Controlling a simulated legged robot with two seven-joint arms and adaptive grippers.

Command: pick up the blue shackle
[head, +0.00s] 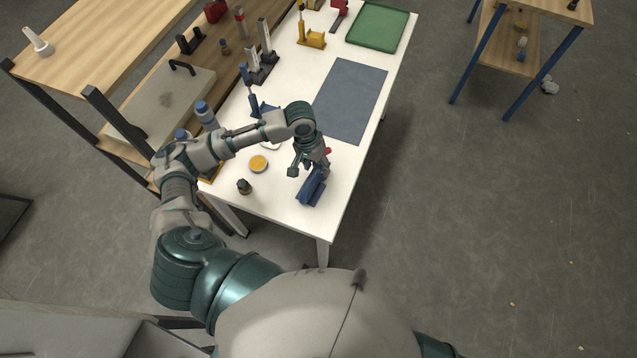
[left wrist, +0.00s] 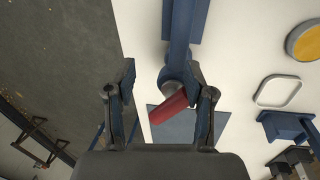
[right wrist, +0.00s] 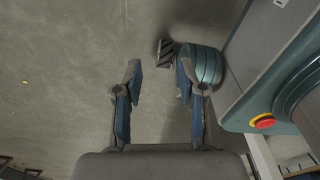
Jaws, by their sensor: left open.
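A blue piece with a red part, which I take for the blue shackle (head: 311,188), lies near the front right edge of the white table. In the left wrist view its long blue body (left wrist: 184,25) enters from the top, and the red cylinder (left wrist: 168,109) points down and left. My right gripper (right wrist: 160,78) is open and empty above the floor.
The white table (head: 275,205) also holds a yellow disc (head: 258,163), a small dark knob (head: 244,186), a grey-blue mat (head: 349,100) and a green tray (head: 378,27). Several tools stand along its left side. Bare table lies left of the blue piece.

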